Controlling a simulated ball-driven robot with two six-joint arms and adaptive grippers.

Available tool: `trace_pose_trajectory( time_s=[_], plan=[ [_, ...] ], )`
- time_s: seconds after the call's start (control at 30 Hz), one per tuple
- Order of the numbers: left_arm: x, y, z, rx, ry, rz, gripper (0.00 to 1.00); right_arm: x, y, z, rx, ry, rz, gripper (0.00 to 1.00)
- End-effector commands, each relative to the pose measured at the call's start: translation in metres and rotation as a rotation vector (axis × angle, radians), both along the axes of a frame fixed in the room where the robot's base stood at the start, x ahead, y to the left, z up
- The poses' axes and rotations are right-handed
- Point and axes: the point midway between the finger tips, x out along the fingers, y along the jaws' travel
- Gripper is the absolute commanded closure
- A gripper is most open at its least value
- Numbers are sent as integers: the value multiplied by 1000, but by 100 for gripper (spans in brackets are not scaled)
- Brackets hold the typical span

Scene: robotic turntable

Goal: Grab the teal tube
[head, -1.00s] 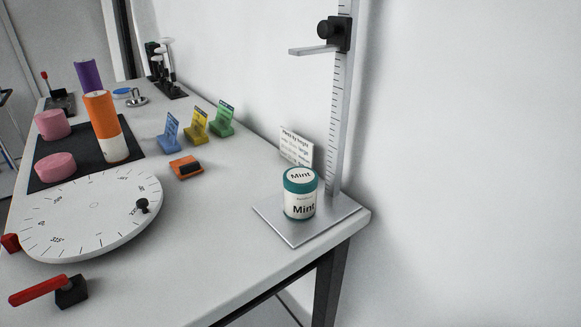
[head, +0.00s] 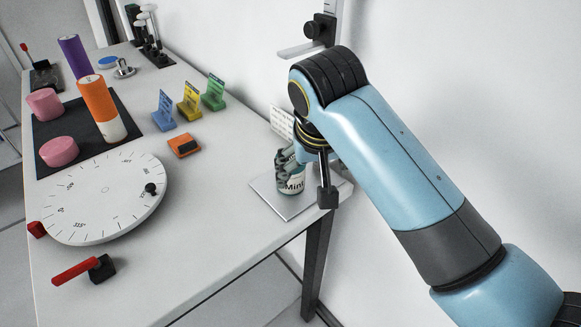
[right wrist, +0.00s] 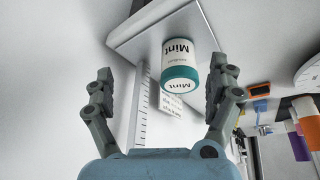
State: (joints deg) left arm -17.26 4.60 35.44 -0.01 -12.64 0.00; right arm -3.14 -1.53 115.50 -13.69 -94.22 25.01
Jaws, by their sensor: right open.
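The teal tube (head: 292,186) is a short white container with a teal lid and the word Mint. It stands upright on the metal base plate (head: 268,195) of a measuring stand. In the head view my right gripper (head: 285,160) is over the tube and hides its lid. In the right wrist view my right gripper (right wrist: 161,72) is open, and the tube (right wrist: 179,65) appears upside down between its two fingers, apart from both. My left gripper is not in view.
The stand's column with its slider (head: 319,28) rises behind the tube. A small text card (head: 281,122) is beside it. A white dial turntable (head: 105,200), a red-handled lever (head: 80,270), an orange block (head: 183,146) and colored card holders are to the left.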

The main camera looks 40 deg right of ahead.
Motion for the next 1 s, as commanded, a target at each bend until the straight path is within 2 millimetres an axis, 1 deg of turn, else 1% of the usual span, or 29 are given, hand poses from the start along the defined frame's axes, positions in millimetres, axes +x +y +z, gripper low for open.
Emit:
trace_pose_trajectory(
  time_s=[0.03, 0.1, 0.2, 0.3, 0.37, 0.5, 0.63, 0.77, 0.97, 1.0],
  plan=[
    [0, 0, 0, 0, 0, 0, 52, 16, 2, 4, 5, -10, -36, 10],
    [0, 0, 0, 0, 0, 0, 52, 33, 5, 8, 13, -19, -86, 10],
    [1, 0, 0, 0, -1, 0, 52, 55, 9, 15, 20, -32, -149, 10],
    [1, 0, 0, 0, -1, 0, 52, 68, 11, 16, 24, -37, -189, 10],
    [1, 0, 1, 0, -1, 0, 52, 73, 10, 11, 23, -37, -198, 10],
    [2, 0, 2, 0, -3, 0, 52, 80, 3, -11, 21, -37, -202, 10],
    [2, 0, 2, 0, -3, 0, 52, 85, -1, -27, 22, -39, -200, 10],
    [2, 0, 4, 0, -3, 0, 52, 86, -4, -35, 22, -39, -200, 10],
    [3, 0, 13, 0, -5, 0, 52, 86, -15, -63, 22, -37, -199, 10],
    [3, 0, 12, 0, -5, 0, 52, 89, -16, -69, 23, -38, -199, 10]
  ],
)
